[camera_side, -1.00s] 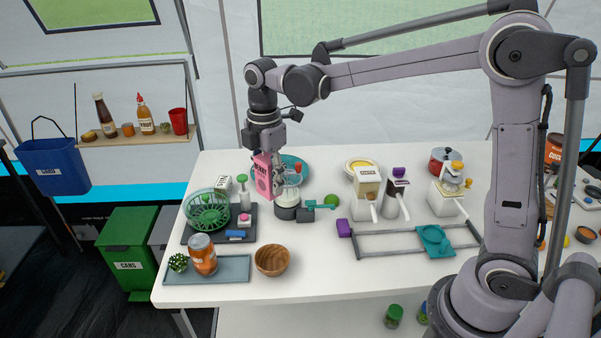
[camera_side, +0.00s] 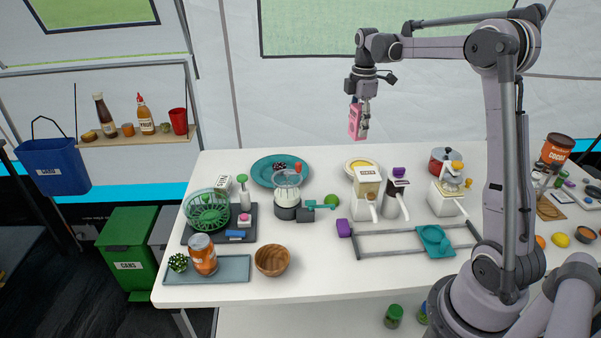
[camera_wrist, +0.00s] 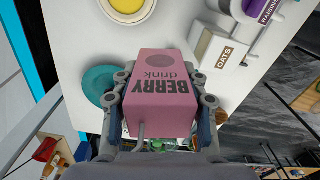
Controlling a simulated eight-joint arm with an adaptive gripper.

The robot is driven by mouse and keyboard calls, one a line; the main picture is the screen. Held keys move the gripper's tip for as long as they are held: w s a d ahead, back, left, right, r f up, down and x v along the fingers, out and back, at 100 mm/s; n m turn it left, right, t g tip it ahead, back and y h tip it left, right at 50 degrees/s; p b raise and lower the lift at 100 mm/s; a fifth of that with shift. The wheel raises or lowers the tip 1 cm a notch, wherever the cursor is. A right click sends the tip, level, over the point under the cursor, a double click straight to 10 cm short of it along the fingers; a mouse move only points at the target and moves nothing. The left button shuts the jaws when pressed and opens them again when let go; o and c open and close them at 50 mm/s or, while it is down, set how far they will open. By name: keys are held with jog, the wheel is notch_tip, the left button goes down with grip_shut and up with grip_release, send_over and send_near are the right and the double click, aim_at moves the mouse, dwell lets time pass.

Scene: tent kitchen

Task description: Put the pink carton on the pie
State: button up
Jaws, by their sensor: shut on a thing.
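The pink carton (camera_side: 356,121), printed "BERRY drink", is held in my gripper (camera_side: 361,104), high above the back of the white table. In the wrist view the carton (camera_wrist: 163,95) fills the middle, with a finger of my gripper (camera_wrist: 163,100) on either side. The pie (camera_side: 361,164) is a yellow round at the table's back edge, partly hidden behind the oats dispenser. The carton hangs above it, apart from it. In the wrist view the pie (camera_wrist: 127,8) shows at the top, cut by the frame.
The oats dispenser (camera_side: 368,186) and the raisins dispenser (camera_side: 397,192) stand just in front of the pie. A teal plate (camera_side: 262,172) and a blender-like appliance (camera_side: 287,196) are to the left. A red pot (camera_side: 440,160) is to the right.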

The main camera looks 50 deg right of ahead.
jog(key=s+d+m, duration=0.2)
jog(key=s+d, duration=0.7)
jog(key=d, duration=0.5)
jog(key=w+a+f, duration=0.1)
jog(key=w+f, duration=0.2)
jog(key=f, duration=0.1)
jog(key=w+a+f, duration=0.1)
jog(key=w+f, duration=0.3)
jog(key=w+a+f, duration=0.2)
jog(key=w+f, duration=0.2)
jog(key=shift+a+f, duration=0.1)
jog(key=shift+f, duration=2)
jog(key=shift+f, duration=0.1)
jog(key=o, duration=0.8)
